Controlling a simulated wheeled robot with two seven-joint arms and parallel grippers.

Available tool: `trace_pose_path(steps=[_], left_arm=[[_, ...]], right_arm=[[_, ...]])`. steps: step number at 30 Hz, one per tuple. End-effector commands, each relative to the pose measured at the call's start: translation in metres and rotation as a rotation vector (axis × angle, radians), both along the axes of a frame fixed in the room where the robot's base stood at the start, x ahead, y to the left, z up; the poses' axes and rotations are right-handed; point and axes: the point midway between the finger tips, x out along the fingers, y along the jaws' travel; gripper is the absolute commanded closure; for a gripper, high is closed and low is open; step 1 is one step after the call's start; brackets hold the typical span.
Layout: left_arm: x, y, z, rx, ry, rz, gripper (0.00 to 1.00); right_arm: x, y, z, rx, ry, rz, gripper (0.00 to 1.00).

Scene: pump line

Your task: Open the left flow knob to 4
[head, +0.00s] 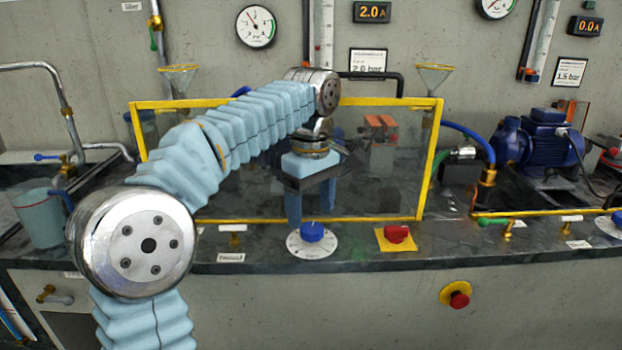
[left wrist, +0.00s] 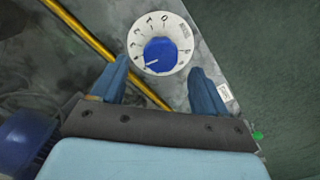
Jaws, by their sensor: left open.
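The left flow knob (head: 312,231) is a blue knob on a round white numbered dial (head: 296,246), on the front of the dark counter. In the left wrist view the blue knob (left wrist: 161,54) sits on its white dial (left wrist: 178,27); a pale mark on it points to the lower left. I cannot tell which number it meets. My left gripper (head: 311,212) is open and empty, fingers pointing down just behind and above the knob in the head view. In the left wrist view my left gripper (left wrist: 159,66) has its fingers on either side below the dial, apart from the knob. My right gripper is not in view.
A yellow-framed clear screen (head: 428,165) stands behind the knob. A red knob on a yellow plate (head: 396,234) is to the right, and a red stop button (head: 459,300) is on the counter front. A blue pump (head: 540,142) stands at right.

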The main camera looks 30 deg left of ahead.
Motion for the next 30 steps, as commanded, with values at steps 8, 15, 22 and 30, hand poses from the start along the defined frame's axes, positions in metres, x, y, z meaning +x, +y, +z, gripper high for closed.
trace_pose_path(steps=[8,15,22,30], left_arm=[[0.001,0.000,0.062,0.000,-0.004,0.001,0.26],[0.000,0.000,0.081,0.000,-0.001,0.000,0.26],[0.000,0.000,0.084,0.000,-0.001,0.000,0.26],[0.000,0.000,0.083,0.000,0.000,0.000,0.26]], right_arm=[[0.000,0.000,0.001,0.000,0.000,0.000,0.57],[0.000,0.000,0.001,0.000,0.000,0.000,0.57],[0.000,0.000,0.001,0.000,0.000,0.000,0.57],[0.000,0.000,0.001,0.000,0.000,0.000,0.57]])
